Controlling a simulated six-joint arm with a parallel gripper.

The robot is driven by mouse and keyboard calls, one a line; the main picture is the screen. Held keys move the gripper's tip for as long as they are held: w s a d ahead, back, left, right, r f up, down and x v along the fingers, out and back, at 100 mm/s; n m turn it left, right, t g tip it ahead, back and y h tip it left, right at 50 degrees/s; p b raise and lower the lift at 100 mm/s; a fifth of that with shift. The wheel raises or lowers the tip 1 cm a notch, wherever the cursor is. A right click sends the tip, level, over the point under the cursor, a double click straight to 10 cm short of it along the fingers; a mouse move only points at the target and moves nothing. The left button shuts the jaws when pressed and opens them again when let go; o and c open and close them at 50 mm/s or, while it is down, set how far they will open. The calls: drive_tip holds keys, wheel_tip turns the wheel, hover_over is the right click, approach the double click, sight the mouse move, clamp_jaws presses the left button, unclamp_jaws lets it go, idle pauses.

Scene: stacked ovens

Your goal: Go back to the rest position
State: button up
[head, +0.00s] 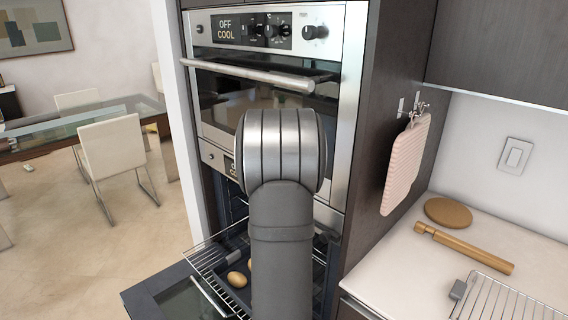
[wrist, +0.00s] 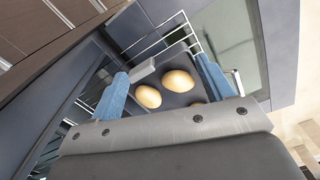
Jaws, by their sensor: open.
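My gripper (wrist: 161,68) is open, its two blue fingers spread apart with nothing held between them. In the wrist view, a dark tray (wrist: 186,99) with round golden-brown food pieces (wrist: 178,81) shows beyond and between the fingers. A third piece is partly hidden by the gripper. In the head view my arm hides the gripper; the food (head: 237,279) shows left of the arm, on the tray over a wire rack (head: 207,258) at the lower oven.
The lower oven's door (head: 165,298) hangs open. The upper oven (head: 270,110) is shut and its display reads OFF COOL. A pink oven mitt or pad (head: 405,165) hangs on the cabinet side. The right counter holds a rolling pin (head: 463,248), a round board (head: 448,212) and another wire rack (head: 510,300).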

drive_tip(key=shift+s+d+r+n, duration=0.1)
drive_tip(key=shift+s+r+n, duration=0.15)
drive_tip(key=shift+s, duration=0.15)
drive_tip(key=shift+s+d+r+n, duration=0.1)
drive_tip(key=shift+s+r+n, duration=0.15)
drive_tip(key=shift+s, duration=0.15)
idle(0.9)
